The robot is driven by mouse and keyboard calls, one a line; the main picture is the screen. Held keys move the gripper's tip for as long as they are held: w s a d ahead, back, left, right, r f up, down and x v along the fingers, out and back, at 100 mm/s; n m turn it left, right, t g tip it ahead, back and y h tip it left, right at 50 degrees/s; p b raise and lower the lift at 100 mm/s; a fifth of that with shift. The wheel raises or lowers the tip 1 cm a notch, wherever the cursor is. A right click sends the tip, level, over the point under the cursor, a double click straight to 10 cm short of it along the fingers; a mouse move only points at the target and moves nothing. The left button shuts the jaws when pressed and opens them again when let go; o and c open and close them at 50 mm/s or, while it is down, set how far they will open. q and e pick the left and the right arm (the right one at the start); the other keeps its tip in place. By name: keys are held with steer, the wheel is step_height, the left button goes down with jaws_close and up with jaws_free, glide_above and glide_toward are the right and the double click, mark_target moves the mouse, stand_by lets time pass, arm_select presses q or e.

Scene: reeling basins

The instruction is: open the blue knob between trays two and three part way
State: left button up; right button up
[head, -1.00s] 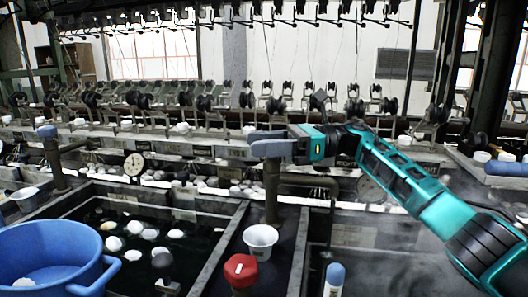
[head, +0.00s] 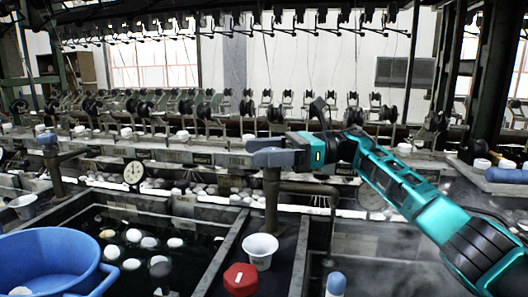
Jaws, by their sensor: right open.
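A brown post with a side pipe (head: 272,205) rises between two basins, near the middle of the head view. My right gripper (head: 268,150) reaches in from the right at the top of this post. Its two grey fingers look spread, one nearer and one farther, around the post's top. The knob there is mostly hidden by the fingers, and I cannot tell whether they touch it. A similar post at the left carries a blue-grey knob (head: 47,139). My left gripper is not in view.
A blue tub (head: 50,262) stands at the lower left. A white cup (head: 260,250), a red knob (head: 240,279) and a blue-topped stick (head: 336,284) stand in front of the post. A round gauge (head: 133,172) sits behind the left basin, where white cocoons float.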

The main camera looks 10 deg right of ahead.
steer(key=d, duration=1.3)
steer(key=shift+w+p, duration=0.25)
steer(key=shift+p, duration=0.15)
